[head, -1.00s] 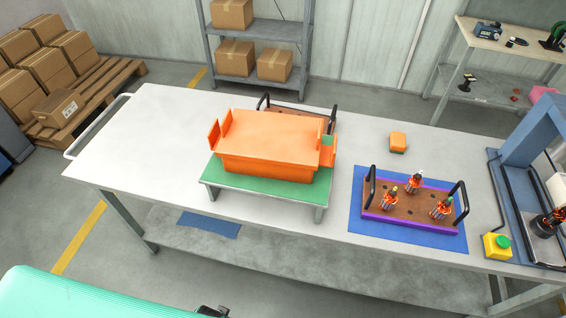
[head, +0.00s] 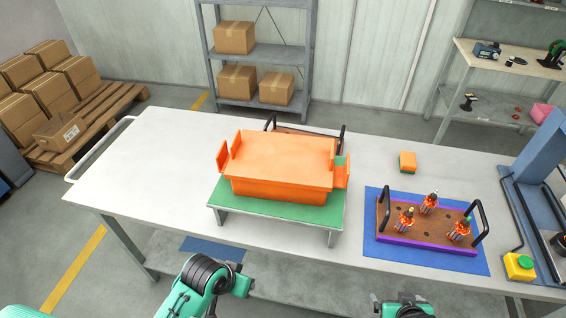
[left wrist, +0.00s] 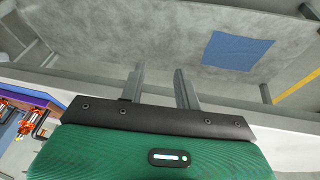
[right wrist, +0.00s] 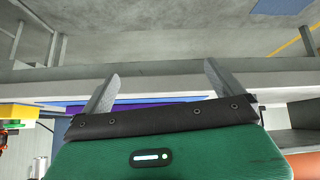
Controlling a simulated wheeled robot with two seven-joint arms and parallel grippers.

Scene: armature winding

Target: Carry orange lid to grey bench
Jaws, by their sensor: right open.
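The orange lid (head: 283,155) is a broad flat plate lying on the orange box (head: 280,189), with upright orange flaps at both sides. The box sits on a low green-topped stand (head: 275,209) on the long pale grey bench (head: 135,165). My left gripper (left wrist: 157,78) is open and empty in the left wrist view, near the bench's front edge. My right gripper (right wrist: 160,83) is open wider and empty in the right wrist view, also by the front edge. In the head view the arms show at the bottom, apart from the lid; fingertips there are unclear.
A brown board (head: 420,232) with several wound armatures and black handles lies on a blue mat (head: 375,252) to the right. Another handled board is partly hidden behind the box. An orange-and-green block (head: 408,162) lies nearby. The bench's left end is clear.

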